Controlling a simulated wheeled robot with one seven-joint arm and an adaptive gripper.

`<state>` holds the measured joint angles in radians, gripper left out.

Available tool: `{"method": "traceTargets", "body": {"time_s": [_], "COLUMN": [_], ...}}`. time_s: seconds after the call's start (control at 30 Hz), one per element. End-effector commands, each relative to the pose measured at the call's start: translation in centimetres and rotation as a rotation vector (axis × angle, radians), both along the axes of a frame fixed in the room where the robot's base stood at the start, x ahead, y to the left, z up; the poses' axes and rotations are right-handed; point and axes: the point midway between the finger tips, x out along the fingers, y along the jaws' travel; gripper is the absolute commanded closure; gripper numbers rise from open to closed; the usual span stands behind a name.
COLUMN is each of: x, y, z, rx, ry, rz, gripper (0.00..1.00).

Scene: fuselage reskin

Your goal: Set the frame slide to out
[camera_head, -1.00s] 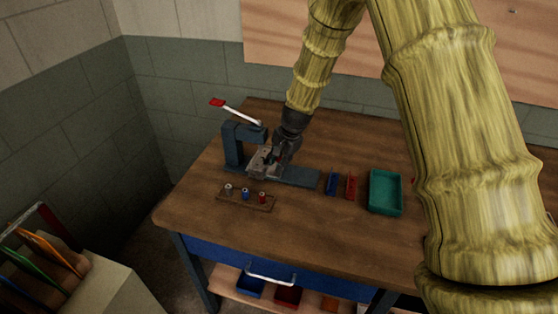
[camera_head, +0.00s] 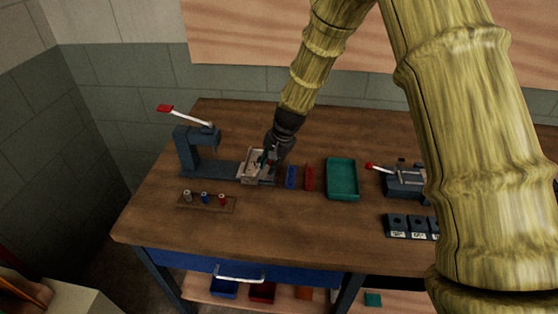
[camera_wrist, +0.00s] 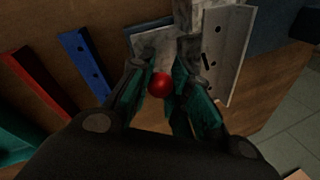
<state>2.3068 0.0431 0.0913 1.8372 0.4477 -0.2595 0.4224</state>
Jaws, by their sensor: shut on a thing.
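The frame slide (camera_head: 253,168) is a pale metal carriage on a dark blue-grey rail (camera_head: 208,170). It sits at the right end of the rail, clear of the blue press (camera_head: 186,148) with its red-tipped lever. In the wrist view the slide's pale plate (camera_wrist: 232,50) shows at the top right. My gripper (camera_head: 268,158) is at the slide's right side. In the wrist view my gripper (camera_wrist: 160,88) is shut on the slide's red knob (camera_wrist: 159,85), which lies between its teal fingers.
A blue strip (camera_head: 291,177) and a red strip (camera_head: 309,178) lie just right of the rail's end. A teal tray (camera_head: 342,180) is further right. A small rack with several pegs (camera_head: 206,203) stands in front of the rail. Bare wood lies in front of the tray.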

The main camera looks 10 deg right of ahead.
Motion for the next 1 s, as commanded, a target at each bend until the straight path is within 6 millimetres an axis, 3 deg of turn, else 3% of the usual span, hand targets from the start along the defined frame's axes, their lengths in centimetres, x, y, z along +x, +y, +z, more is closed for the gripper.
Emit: {"method": "traceTargets", "body": {"time_s": [0.3,0.33,0.4,1.0], "x": [-0.24,-0.26,-0.26,-0.17], "y": [-0.38,-0.39,-0.41,-0.23], "z": [-0.22,-0.23,-0.24,0.34], "rx": [-0.003,-0.004,-0.004,-0.002], "ry": [0.005,0.006,0.006,0.002], "rz": [0.0,0.0,0.0,0.002], "gripper": [1.0,0.8,0.67,0.67]}}
